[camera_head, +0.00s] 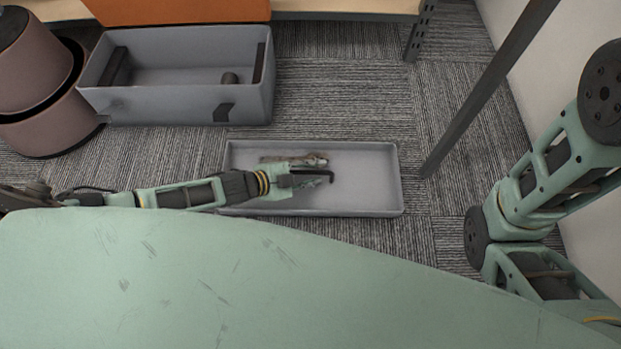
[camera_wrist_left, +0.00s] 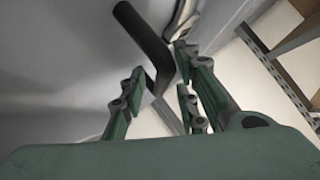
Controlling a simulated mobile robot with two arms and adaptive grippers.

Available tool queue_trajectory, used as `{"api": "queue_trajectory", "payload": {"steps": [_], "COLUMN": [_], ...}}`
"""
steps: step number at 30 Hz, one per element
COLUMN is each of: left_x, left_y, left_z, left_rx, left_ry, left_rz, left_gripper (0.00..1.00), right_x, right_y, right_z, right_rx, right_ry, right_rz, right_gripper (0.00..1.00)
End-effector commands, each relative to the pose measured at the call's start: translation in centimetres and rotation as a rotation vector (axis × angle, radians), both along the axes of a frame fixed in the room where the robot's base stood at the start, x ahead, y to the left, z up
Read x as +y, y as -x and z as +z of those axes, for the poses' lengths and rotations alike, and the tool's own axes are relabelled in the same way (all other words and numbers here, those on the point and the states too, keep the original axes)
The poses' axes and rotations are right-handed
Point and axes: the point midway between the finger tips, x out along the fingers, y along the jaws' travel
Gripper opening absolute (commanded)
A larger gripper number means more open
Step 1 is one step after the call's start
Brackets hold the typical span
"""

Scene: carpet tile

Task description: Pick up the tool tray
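The tool tray (camera_head: 372,182) is a shallow, long grey tray lying on the carpet in the middle of the head view. Its grey inner surface fills the upper left of the left wrist view (camera_wrist_left: 50,60). In it lie a dark bent L-shaped rod (camera_head: 318,179), also in the left wrist view (camera_wrist_left: 146,38), and a pale metallic tool (camera_head: 312,160). My left gripper (camera_head: 288,181) reaches over the tray's left-middle part. Its fingers (camera_wrist_left: 158,88) stand apart, with the rod showing just beyond them; contact is unclear. My right arm is at the right; its gripper is out of view.
A deeper grey bin (camera_head: 180,105) with a few items stands behind the tray at the left. Mauve round containers (camera_head: 45,125) stand left of it. A dark metal post (camera_head: 485,95) rises at the right, near a white wall.

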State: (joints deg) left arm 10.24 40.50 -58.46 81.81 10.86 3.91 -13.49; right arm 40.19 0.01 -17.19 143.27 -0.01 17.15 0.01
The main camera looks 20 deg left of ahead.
Motion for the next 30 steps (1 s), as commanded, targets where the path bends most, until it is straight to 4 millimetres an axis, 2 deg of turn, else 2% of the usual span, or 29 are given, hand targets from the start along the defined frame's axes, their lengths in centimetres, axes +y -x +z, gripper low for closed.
{"api": "queue_trajectory", "payload": {"steps": [1,9,30], "left_x": [0.01,-0.01,-0.12], "left_y": [0.01,0.08,0.00], "left_z": [0.00,-0.05,0.60], "left_rx": [0.000,0.001,-0.002], "left_ry": [0.000,0.001,0.005], "left_rz": [0.000,0.000,-0.001], "left_gripper": [0.22,0.00,0.00], "right_x": [0.00,0.01,-0.02], "right_y": [0.00,0.03,0.03], "right_z": [-0.01,-0.02,0.37], "right_rx": [0.000,-0.001,-0.002], "right_ry": [0.000,0.000,0.000], "right_rz": [0.000,0.000,0.000], "right_gripper": [0.40,0.40,0.40]}}
